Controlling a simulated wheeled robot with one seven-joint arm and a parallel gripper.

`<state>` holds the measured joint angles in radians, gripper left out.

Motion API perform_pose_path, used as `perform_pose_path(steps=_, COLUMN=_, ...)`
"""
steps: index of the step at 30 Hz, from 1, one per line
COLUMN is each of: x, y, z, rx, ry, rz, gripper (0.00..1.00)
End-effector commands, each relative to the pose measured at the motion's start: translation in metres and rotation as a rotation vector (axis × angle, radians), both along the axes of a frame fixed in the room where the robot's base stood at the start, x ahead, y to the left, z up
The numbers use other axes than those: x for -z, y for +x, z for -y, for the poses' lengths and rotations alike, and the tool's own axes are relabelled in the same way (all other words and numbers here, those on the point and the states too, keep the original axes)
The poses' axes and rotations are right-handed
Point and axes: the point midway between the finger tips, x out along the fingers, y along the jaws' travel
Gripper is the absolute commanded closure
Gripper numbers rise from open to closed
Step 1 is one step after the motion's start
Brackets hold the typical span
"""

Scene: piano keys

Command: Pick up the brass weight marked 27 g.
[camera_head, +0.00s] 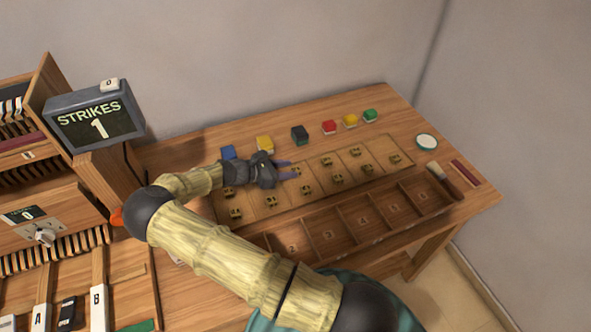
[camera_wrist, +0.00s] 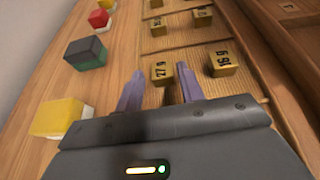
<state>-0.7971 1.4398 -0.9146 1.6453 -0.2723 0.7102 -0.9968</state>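The brass weight marked 27 g (camera_wrist: 161,74) is a small cube on the wooden board. In the wrist view it shows between and just ahead of my two fingers. My gripper (camera_wrist: 160,71) is open, with one purple finger on each side of the weight; I cannot tell whether either touches it. In the head view my gripper (camera_head: 289,169) is low over the board, pointing right, with a brass weight (camera_head: 297,171) at its fingertips. Its marking is too small to read there.
A brass weight marked 16 g (camera_wrist: 222,64) sits right of the right finger. More weights stand on the board (camera_head: 357,158). Coloured blocks, including a yellow one (camera_head: 265,143) and a dark one (camera_head: 300,134), line the back. An empty compartment tray (camera_head: 392,237) lies in front.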

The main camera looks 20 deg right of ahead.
Motion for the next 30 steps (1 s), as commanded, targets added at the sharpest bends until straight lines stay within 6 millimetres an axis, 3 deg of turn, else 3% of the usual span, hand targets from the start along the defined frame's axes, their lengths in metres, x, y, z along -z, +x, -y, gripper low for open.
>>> perform_pose_path(steps=4, x=0.012, y=-0.003, z=0.016, rx=0.004, ry=0.003, rz=-0.009, gripper=0.62)
perform_pose_path(steps=20, x=0.017, y=-0.005, z=0.017, rx=0.007, ry=0.005, rz=-0.013, gripper=0.62)
perform_pose_path(steps=25, x=0.017, y=-0.005, z=0.017, rx=0.006, ry=0.006, rz=-0.012, gripper=0.93)
perform_pose_path(steps=30, x=0.017, y=-0.004, z=0.017, rx=0.005, ry=0.006, rz=-0.012, gripper=0.95)
